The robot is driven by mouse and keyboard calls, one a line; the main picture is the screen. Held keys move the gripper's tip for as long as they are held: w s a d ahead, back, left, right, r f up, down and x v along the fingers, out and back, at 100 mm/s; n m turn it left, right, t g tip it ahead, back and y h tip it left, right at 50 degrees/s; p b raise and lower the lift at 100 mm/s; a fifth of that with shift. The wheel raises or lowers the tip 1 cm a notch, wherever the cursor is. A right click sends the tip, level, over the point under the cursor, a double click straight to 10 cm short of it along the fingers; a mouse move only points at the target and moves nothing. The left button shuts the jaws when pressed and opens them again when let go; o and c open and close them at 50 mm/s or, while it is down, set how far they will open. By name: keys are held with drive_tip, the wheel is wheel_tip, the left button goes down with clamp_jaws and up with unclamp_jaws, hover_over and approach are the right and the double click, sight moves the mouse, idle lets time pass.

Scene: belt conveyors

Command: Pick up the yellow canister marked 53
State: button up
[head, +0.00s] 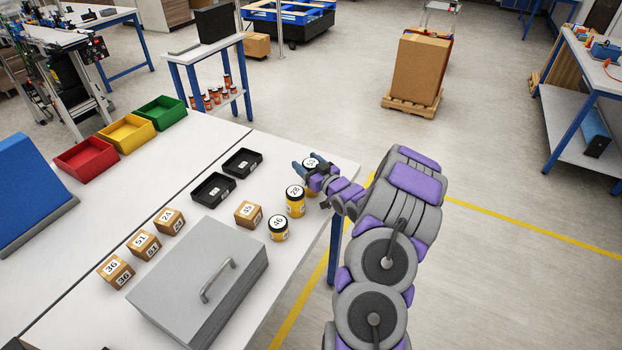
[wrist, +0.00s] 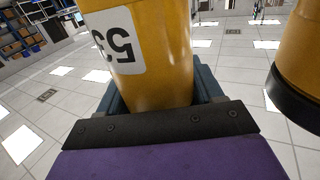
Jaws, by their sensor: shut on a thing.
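The yellow canister marked 53 (head: 311,162) is at the far right end of the table in the head view, partly hidden by my gripper (head: 308,170). In the wrist view the canister (wrist: 155,75) fills the middle, with its white 53 label appearing upside down. My gripper (wrist: 155,100) is shut on it, a blue finger on each side. I cannot tell whether the canister touches the table. The yellow canister marked 28 (head: 296,204) stands just in front of it, and the one marked 46 (head: 278,231) is nearer still.
A grey lidded box (head: 180,290) with a handle sits at the table front. Cardboard cubes (head: 248,214) and two black trays (head: 212,190) are left of the canisters. Red (head: 85,162), yellow and green bins line the back. The table's right edge is close to the canisters.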

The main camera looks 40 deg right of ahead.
drive_tip(key=c, duration=0.8)
